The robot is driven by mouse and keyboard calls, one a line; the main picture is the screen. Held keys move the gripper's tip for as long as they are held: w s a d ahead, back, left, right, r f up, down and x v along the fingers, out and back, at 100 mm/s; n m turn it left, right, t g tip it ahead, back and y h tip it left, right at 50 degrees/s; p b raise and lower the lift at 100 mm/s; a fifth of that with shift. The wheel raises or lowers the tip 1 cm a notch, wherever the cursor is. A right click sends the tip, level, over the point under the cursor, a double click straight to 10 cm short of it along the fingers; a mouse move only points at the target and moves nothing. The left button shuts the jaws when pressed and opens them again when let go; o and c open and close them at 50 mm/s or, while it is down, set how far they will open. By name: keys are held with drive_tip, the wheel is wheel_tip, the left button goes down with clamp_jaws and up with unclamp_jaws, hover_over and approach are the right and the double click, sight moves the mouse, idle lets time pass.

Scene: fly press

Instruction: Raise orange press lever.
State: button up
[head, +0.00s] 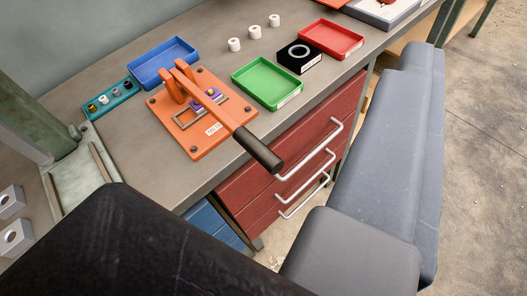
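The orange press (190,137) stands on the grey bench, its square orange base bolted near the front edge. Its orange lever (212,102) runs from a two-post pivot at the back towards the front right and lies low over the base. The lever's black grip (260,150) sticks out past the bench edge, in front of the red drawers. A small purple piece with a yellow top (208,97) shows partly behind the lever.
A blue tray (163,62), a green tray (268,83) and a red tray (332,39) lie around the press. A black block with a ring (299,57) and several white cylinders (254,32) stand behind. Red drawers (265,190) with pale handles are below the bench.

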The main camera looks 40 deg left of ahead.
sight(261, 160)
drive_tip(key=w+a+f+n+g+y+p, duration=0.35)
drive_tip(key=w+f+g+y+p, duration=0.5)
drive_tip(key=f, duration=0.75)
wheel_tip(261, 160, down, 11)
drive_tip(key=w+n+g+y+p, duration=0.2)
drive_tip(key=n+g+y+p, duration=0.15)
drive_tip(key=g+y, duration=0.35)
drive_tip(key=shift+m, duration=0.4)
drive_tip(key=x, duration=0.4)
drive_tip(key=b+x, duration=0.1)
drive_tip(key=x, duration=0.4)
drive_tip(key=b+x, duration=0.1)
drive_tip(key=x, duration=0.4)
drive_tip(key=shift+r, duration=0.25)
drive_tip(key=shift+r, duration=0.1)
clamp_jaws()
